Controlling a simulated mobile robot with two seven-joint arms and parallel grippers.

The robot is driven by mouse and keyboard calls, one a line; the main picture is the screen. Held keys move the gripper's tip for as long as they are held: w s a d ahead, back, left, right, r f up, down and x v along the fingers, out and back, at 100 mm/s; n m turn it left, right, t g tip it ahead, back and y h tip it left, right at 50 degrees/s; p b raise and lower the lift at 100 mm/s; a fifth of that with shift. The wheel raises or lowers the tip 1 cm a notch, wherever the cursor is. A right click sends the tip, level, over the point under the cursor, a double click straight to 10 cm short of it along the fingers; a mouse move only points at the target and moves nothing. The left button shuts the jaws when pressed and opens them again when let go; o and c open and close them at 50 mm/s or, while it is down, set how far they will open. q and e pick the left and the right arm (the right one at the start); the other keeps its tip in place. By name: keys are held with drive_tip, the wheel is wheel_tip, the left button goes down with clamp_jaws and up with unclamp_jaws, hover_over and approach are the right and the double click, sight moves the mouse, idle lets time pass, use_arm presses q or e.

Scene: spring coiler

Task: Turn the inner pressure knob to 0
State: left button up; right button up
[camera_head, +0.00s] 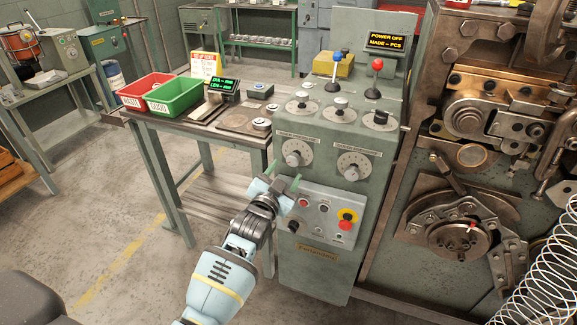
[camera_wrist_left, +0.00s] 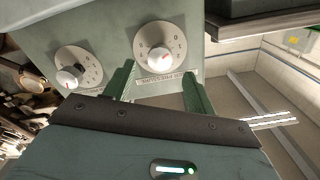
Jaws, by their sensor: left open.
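Two silver knobs on white round dials sit on the green machine's front. The left knob (camera_head: 294,158) also shows in the left wrist view (camera_wrist_left: 158,59), upside down, with a label that seems to include "PRESSURE". The right knob (camera_head: 352,172) appears on the left of the wrist view (camera_wrist_left: 69,78). The small print is too blurred to tell which is the inner one or its exact setting. My left gripper (camera_head: 279,180) is open and empty, just below the left knob. In the wrist view its green fingers (camera_wrist_left: 157,78) point toward that dial, apart from the knob. My right gripper is out of view.
A lower panel (camera_head: 319,214) with buttons and a red emergency stop (camera_head: 346,223) is close to my left gripper. Small knobs and levers stand on top of the console. A table (camera_head: 200,128) with red and green bins is to the left.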

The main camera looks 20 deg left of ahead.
use_arm(q)
drive_tip(key=shift+s, duration=0.95)
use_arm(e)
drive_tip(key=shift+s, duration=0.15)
use_arm(q)
drive_tip(key=shift+f, duration=0.1)
drive_tip(key=s+f+n+g+p, duration=0.1)
drive_tip(key=s+f+g, duration=0.1)
drive_tip(key=s+f, duration=0.65)
drive_tip(key=s+f+g+p, duration=0.2)
drive_tip(key=s+f, duration=0.4)
drive_tip(key=s, duration=0.6)
drive_tip(key=s+f+n+g+p, duration=0.1)
drive_tip(key=s+f+g, duration=0.1)
drive_tip(key=s, duration=1.1)
drive_tip(key=s+d+f+n+g+h+p, duration=0.1)
drive_tip(key=s+f+g, duration=0.1)
drive_tip(key=s, duration=1.1)
drive_tip(key=shift+s+d+g, duration=0.15)
drive_tip(key=shift+s+g, duration=0.05)
drive_tip(key=shift+g, duration=0.4)
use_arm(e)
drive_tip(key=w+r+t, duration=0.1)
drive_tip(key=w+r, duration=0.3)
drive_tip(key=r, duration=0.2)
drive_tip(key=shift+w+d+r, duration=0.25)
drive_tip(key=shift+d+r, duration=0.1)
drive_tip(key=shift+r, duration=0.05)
use_arm(q)
drive_tip(key=shift+f, duration=0.15)
